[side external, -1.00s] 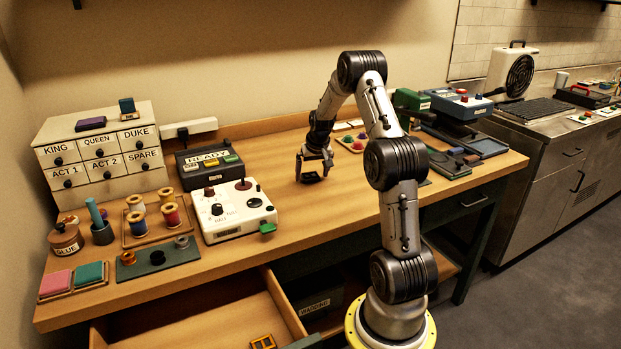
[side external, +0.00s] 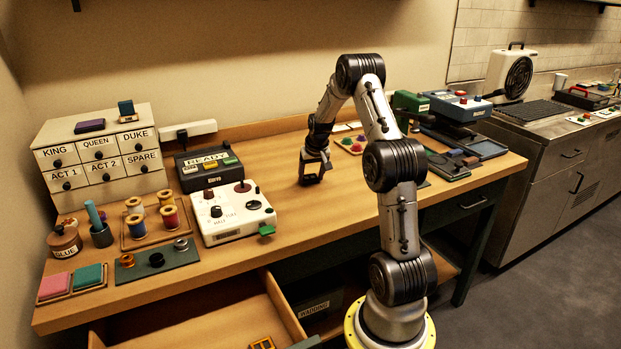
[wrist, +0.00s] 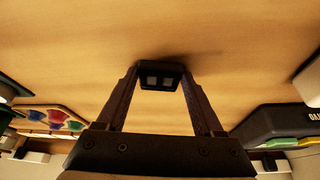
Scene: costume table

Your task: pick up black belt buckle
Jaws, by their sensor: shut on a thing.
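The black belt buckle (wrist: 160,76) shows in the wrist view as a small dark rectangular frame with two pale openings. It sits between the fingertips of my gripper (wrist: 158,82), which are shut on its two sides. In the side external view my gripper (side external: 312,175) points down at the middle of the wooden table, right of the white control box. The buckle is mostly hidden there by the fingers. I cannot tell whether it still touches the tabletop.
The white control box (side external: 232,213) and the black READY box (side external: 208,168) stand to the left of my gripper. A tray with coloured pieces (side external: 352,144) lies to the right, behind the arm. The tabletop (side external: 330,215) in front of my gripper is clear.

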